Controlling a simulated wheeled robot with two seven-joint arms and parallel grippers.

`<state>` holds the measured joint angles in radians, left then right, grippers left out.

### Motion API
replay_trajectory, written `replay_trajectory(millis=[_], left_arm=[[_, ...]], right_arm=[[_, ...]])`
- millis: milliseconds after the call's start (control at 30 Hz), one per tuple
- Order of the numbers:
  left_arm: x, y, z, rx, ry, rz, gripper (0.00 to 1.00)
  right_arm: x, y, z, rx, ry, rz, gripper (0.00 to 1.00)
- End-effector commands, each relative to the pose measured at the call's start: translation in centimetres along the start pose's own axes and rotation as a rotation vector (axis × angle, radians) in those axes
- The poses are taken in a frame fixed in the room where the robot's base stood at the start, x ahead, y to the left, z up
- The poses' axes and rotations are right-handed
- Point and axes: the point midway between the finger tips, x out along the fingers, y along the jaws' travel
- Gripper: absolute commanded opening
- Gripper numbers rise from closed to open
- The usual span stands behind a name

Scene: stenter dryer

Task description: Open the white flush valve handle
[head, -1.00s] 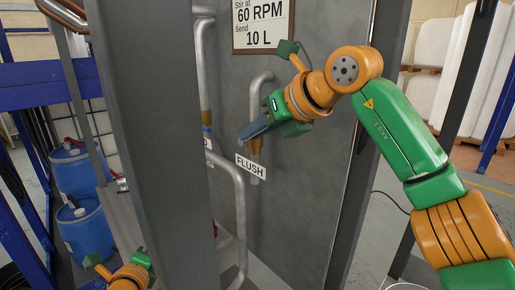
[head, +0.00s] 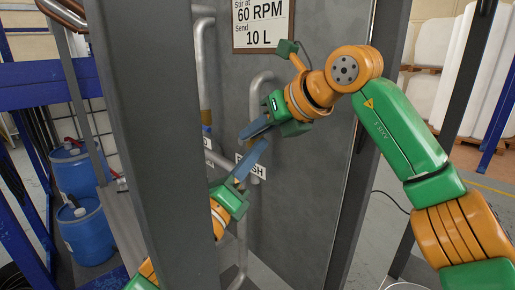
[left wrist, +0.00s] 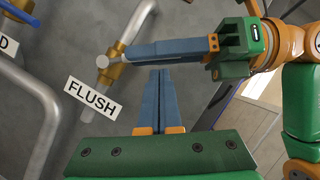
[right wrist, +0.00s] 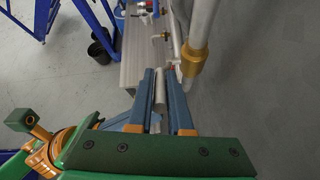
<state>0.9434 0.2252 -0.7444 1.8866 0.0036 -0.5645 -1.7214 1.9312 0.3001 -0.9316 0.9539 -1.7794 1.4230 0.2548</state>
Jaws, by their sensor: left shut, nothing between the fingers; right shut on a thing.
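The white flush valve handle (right wrist: 160,88) shows as a pale bar between the fingers of my right gripper (right wrist: 162,72) in the right wrist view. My right gripper (head: 243,134) is shut on it, at the brass valve (left wrist: 118,62) above the FLUSH label (left wrist: 93,98). In the head view the fingers hide the handle. My left gripper (head: 263,142) is shut and empty. It points up, just below the right fingers and in front of the FLUSH label. The left wrist view shows its fingertips (left wrist: 161,72) close to the right fingers; contact is unclear.
A grey post (head: 150,130) stands in front on the left, partly covering my left arm. Grey pipes (head: 262,85) run along the panel. A recipe sign (head: 262,25) hangs above. Blue drums (head: 85,232) stand at left.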

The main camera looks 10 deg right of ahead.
Motion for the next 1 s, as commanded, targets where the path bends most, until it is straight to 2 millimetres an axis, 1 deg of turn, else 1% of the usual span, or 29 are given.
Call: replay_trajectory(millis=[133, 433, 600, 833, 867, 900, 933, 967, 1000], left_arm=[[0.9, 0.0, 0.0, 0.0, 0.0, -0.001, 0.0], [1.0, 0.0, 0.0, -0.001, 0.0, 0.001, 0.0], [1.4, -0.1, 1.3, -0.05, -0.002, 0.025, 0.0], [1.4, -0.1, 1.6, -0.053, -0.009, 0.027, 0.0], [1.4, -0.1, 1.6, -0.052, -0.009, 0.027, 0.0], [1.4, -0.1, 1.7, -0.052, -0.01, 0.026, 0.0], [1.4, -0.1, 1.7, -0.052, -0.01, 0.026, 0.0], [1.4, -0.1, 1.6, -0.052, -0.01, 0.026, 0.0], [1.4, -0.1, 1.6, -0.052, -0.009, 0.026, 0.0]], right_arm=[[0.1, -0.1, -0.1, 0.001, 0.004, -0.001, 0.0], [0.1, -0.1, -0.1, 0.001, 0.004, -0.002, 0.0], [0.1, -0.1, -0.1, 0.001, 0.005, -0.002, 0.0], [0.1, 0.0, -0.2, 0.001, 0.01, 0.0, 0.0], [0.1, 0.0, -0.2, 0.001, 0.01, 0.001, 0.23], [0.1, 0.0, -0.2, 0.001, 0.011, 0.001, 0.34], [0.1, 0.0, -0.2, 0.001, 0.011, 0.001, 0.42], [0.1, 0.0, -0.2, 0.001, 0.011, 0.001, 0.48], [0.1, 0.0, -0.2, 0.001, 0.01, 0.001, 0.48]])
